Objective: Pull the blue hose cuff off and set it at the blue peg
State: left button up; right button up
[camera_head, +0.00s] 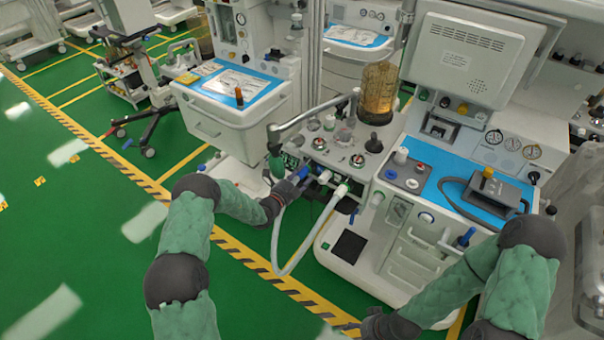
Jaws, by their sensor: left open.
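The blue hose cuff (301,174) appears small at the front of the middle machine, at the upper end of a pale looped hose (277,232). My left gripper (288,190) is open, with its dark fingers right by the cuff; whether they touch it cannot be told. A blue peg (466,238) sticks out at the front of the right cart (418,252), right of its drawers. My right gripper (378,324) is low at the bottom edge, partly cut off, and its fingers cannot be made out.
The hose's other end meets a pale fitting (341,189) on the machine. A grey bag-arm (312,113) and a green bulb (276,166) are close above my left gripper. A left cart (225,131) stands behind. The green floor (90,230) at left is clear.

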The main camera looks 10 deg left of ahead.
aim_at(298, 177)
dwell(0.3)
pick_arm(q)
grip_shut()
jog(key=shift+s+a, duration=0.1)
jog(key=shift+s, duration=0.05)
jog(key=shift+p+v, duration=1.55)
jog(key=shift+v, duration=1.25)
jog(key=s+d+r, duration=0.2)
jog(key=s+r, duration=0.5)
jog(key=r, duration=0.3)
jog(key=s+d+r+y, duration=0.1)
jog(key=s+r, duration=0.6)
jog(key=r, duration=0.2)
jog(key=shift+s+d+r+n, duration=0.3)
jog(key=shift+d+r, duration=0.05)
jog(key=shift+r, duration=0.05)
